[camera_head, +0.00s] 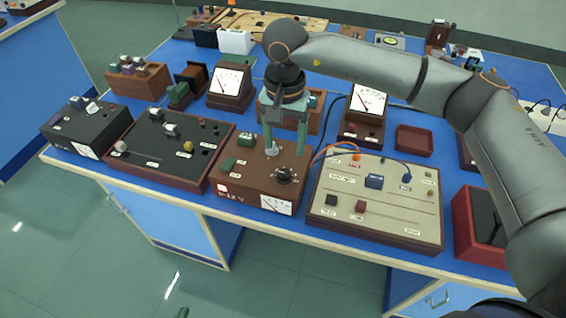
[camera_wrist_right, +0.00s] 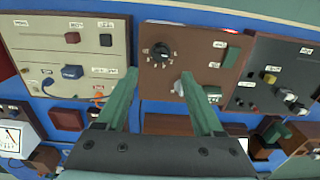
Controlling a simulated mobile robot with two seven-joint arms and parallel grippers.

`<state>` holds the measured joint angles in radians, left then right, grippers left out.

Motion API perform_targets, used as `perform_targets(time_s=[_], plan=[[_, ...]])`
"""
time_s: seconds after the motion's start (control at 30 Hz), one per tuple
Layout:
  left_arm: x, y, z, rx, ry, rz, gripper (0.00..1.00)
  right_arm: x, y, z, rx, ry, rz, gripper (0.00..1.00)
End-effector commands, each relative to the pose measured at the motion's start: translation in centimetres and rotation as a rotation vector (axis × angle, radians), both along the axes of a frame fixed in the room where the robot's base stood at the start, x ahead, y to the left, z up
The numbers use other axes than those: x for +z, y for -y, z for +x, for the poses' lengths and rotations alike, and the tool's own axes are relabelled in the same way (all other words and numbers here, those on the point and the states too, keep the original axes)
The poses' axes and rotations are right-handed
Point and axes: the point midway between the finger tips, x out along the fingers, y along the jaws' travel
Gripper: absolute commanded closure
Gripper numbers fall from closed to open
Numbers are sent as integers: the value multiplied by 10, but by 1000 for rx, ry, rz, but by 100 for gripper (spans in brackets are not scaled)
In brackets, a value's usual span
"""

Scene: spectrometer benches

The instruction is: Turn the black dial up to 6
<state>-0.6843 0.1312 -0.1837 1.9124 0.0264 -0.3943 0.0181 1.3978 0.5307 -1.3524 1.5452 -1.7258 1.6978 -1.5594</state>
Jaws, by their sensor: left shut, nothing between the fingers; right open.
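The black dial (camera_head: 285,175) sits on the front right of a brown box (camera_head: 237,182) marked 12 V. It also shows in the right wrist view (camera_wrist_right: 160,52) with small white marks around it, too small to read. My right gripper (camera_head: 284,150) is open and points down above the box, behind the dial, with nothing between its green fingers. In the wrist view its fingertips (camera_wrist_right: 158,76) are apart, and the dial lies beyond them, untouched. Only a small green tip of my left gripper (camera_head: 182,313) shows at the bottom edge of the head view, away from the bench.
A silver knob (camera_head: 271,149) stands on the box close to my right gripper's left finger. A green block (camera_head: 228,163) and a meter (camera_head: 277,207) are also on it. A beige panel (camera_head: 375,208) with orange and blue wires stands right, a dark panel box (camera_head: 165,155) left.

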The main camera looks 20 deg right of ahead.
Motion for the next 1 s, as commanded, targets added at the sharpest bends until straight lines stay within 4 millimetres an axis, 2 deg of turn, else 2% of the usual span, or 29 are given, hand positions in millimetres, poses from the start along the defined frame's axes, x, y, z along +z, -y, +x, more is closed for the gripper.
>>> perform_targets(time_s=[0.2,0.43,0.6,0.87,1.0], plan=[[10,0,0,0,0,0,100,-46,0,-1,0,-4,1,31],[16,0,2,0,4,-1,100,-81,-1,0,-1,-2,2,31],[17,0,3,0,7,-1,100,-91,-1,0,0,-1,3,31],[18,0,4,0,8,-1,100,-92,-1,0,0,-1,3,31],[18,0,4,0,8,-1,100,-92,-1,0,0,-1,3,46]])
